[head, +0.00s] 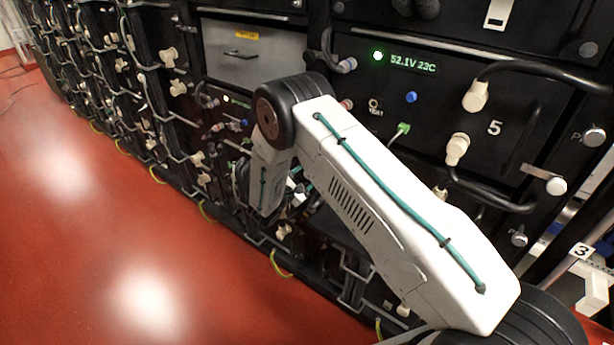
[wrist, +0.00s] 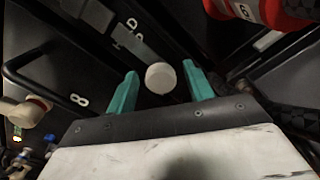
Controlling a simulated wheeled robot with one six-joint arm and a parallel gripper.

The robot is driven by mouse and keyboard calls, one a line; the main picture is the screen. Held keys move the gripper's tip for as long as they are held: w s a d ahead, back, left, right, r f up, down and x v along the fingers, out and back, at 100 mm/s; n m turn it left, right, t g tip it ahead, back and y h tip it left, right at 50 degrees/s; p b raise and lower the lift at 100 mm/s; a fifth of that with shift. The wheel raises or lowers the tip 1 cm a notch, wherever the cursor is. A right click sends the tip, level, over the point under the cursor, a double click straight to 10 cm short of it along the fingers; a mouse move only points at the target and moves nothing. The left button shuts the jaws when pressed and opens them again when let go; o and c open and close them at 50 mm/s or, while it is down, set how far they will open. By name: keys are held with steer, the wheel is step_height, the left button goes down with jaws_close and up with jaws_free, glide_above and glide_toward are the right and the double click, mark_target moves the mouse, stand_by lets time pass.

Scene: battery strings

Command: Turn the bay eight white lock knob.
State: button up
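In the wrist view, a round white knob (wrist: 160,77) sits on a dark panel, between and just beyond the two teal fingertips of my gripper (wrist: 158,82). The fingers stand apart on either side of the knob, and I see a gap between them and it. The panel carries a white number 8 (wrist: 78,101) to the left of the gripper. In the head view, my white arm reaches down into the racks. It hides the gripper and the bay eight knob there.
A black handle bar (wrist: 45,55) and a cream connector (wrist: 27,112) lie left in the wrist view. A red object (wrist: 262,12) and black cable are at upper right. In the head view, bay 5 (head: 494,128) stands right; the red floor (head: 90,200) is open.

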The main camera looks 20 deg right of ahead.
steer(key=shift+d, duration=0.1)
steer(key=v, duration=0.7)
steer(key=shift+s+a, duration=0.2)
steer(key=shift+a, duration=0.15)
